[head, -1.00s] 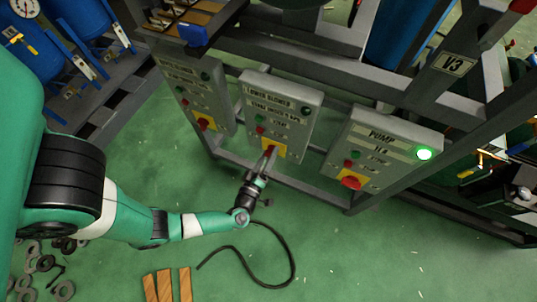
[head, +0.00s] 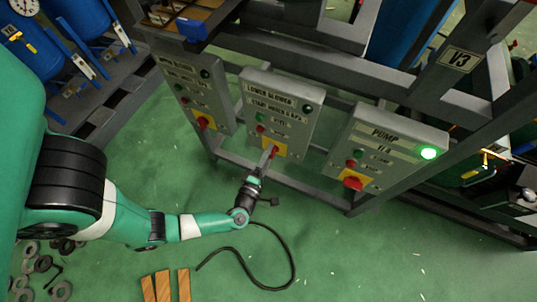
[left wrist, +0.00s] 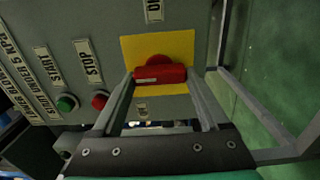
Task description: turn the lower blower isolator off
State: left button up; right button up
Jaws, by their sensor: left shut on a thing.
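The lower blower box (head: 285,95) is a grey panel on the frame in the head view, with a dark green lamp, a green button and a red button. Its isolator has a red handle (left wrist: 160,74) on a yellow plate (left wrist: 182,45), filling the middle of the left wrist view. In the head view the handle (head: 274,152) is partly covered by my fingers. My left gripper (head: 269,158) is shut on the red handle; in the left wrist view its two fingers (left wrist: 162,80) stand at the handle's two ends. My right gripper is not in view.
An upper blower box (head: 192,90) stands to the left and a pump box (head: 385,145) with a lit green lamp to the right. Grey frame bars run around the boxes. A black cable (head: 290,265) and wooden strips (head: 165,286) lie on the green floor.

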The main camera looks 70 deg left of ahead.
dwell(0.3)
pick_arm(q)
jog(key=o, duration=1.2)
jog(key=shift+o, duration=0.2)
jog(key=p+v, duration=0.2)
jog(key=v, duration=0.9)
jog(key=shift+s+d+p, duration=0.2)
jog(key=shift+s+p, duration=0.05)
jog(key=shift+p, duration=0.15)
jog(key=shift+r, duration=0.1)
